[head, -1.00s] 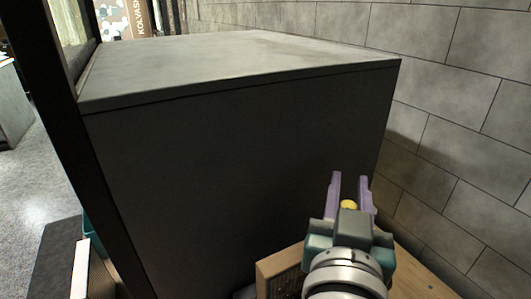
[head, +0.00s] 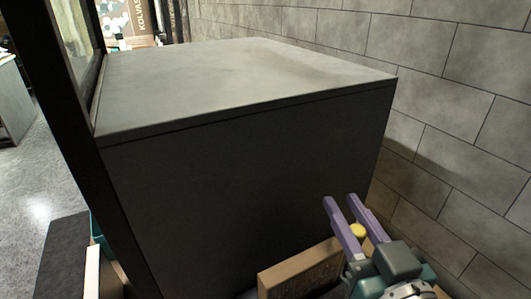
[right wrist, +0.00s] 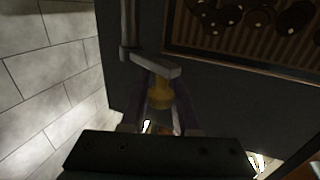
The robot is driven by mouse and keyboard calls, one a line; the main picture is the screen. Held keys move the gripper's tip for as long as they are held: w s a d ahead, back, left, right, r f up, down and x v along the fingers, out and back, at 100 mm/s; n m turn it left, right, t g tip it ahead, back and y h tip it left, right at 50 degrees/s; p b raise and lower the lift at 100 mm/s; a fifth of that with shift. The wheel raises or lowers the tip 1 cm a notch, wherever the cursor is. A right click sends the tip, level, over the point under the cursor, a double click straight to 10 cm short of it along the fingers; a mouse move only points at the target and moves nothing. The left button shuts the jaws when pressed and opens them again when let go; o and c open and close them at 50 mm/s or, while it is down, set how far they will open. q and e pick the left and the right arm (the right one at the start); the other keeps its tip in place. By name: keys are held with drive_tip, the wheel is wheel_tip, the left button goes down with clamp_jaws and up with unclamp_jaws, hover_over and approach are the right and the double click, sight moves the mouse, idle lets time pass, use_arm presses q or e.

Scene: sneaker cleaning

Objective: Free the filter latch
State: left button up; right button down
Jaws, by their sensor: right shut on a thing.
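My right gripper (head: 340,197), with two parallel purple fingers, is at the lower right in the head view, in front of the dark cabinet. It is shut on a small yellow piece (head: 358,230), which sits between the fingers close to the palm. The yellow piece also shows dimly in the right wrist view (right wrist: 160,92). There, a grey lever (right wrist: 158,67) on a vertical rod lies across the fingertips; it may be the filter latch. I cannot tell whether the lever and yellow piece are joined. My left gripper is not in view.
The large dark cabinet (head: 240,190) fills the middle, its flat grey top clear. A block wall (head: 450,120) closes the right side. A wooden box (head: 300,275) stands low beside my right gripper. A ribbed brown panel (right wrist: 245,40) shows in the wrist view.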

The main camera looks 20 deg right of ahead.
sight(358, 225)
drive_tip(key=n+y, duration=0.1)
drive_tip(key=y, duration=0.1)
drive_tip(key=s+n+y+b, duration=0.1)
drive_tip(key=n+y, duration=0.1)
drive_tip(key=n+y+b, duration=0.1)
drive_tip(key=y, duration=0.2)
drive_tip(key=shift+s+f+n, duration=0.15)
drive_tip(key=shift+f+n, duration=0.1)
drive_tip(key=shift+n, duration=0.15)
drive_tip(key=n+g+y+b, duration=0.1)
drive_tip(key=n+y+b, duration=0.1)
drive_tip(key=s+n+g+y+b, duration=0.1)
drive_tip(key=n+y+b, duration=0.1)
drive_tip(key=y, duration=0.1)
drive_tip(key=d+n+g+y+b, duration=0.1)
drive_tip(key=y+b, duration=0.1)
drive_tip(key=y, duration=0.1)
drive_tip(key=shift+s+f+n+g+b, duration=0.15)
drive_tip(key=shift+n+g+b, duration=0.15)
drive_tip(key=shift+n+g, duration=0.1)
drive_tip(key=y+b, duration=0.1)
drive_tip(key=n+g+y, duration=0.1)
drive_tip(key=n+g+b, duration=0.1)
drive_tip(key=shift+s+d+r+y+b, duration=0.1)
drive_tip(key=shift+s+r+y+b, duration=0.15)
drive_tip(key=shift+y+b, duration=0.15)
drive_tip(key=c, duration=0.7)
unclamp_jaws()
drive_tip(key=shift+r, duration=0.15)
